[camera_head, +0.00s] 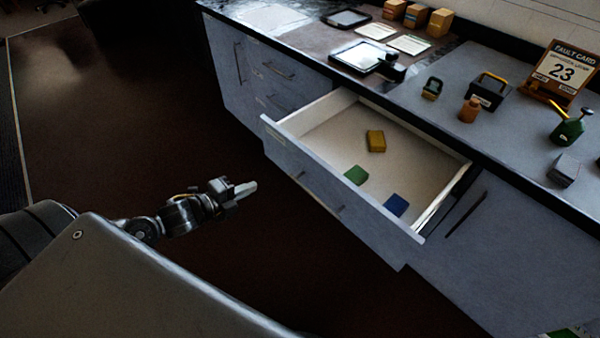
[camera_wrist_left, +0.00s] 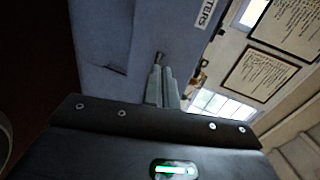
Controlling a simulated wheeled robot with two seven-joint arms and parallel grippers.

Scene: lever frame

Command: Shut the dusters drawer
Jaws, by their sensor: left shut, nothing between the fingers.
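The dusters drawer (camera_head: 318,178) stands pulled well out of the grey-blue cabinet run, its pale inside showing. It holds a yellow block (camera_head: 376,141), a green block (camera_head: 356,175) and a blue block (camera_head: 396,205). My left gripper (camera_head: 246,189) is shut and empty in front of the drawer, left of its front panel in the head view, with a gap between. In the left wrist view the shut fingers (camera_wrist_left: 162,84) point towards the grey-blue front panel (camera_wrist_left: 165,25), which carries a label (camera_wrist_left: 206,12) ending in "TERS". Whether the fingertips touch it there cannot be told. My right gripper is not in view.
Closed drawers (camera_head: 272,90) lie left of the open one, and a closed cupboard door (camera_head: 500,250) lies to its right. The worktop above bears a fault card stand (camera_head: 562,72), an orange bottle (camera_head: 469,109) and several other things. Dark floor (camera_head: 130,130) is clear before the cabinets.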

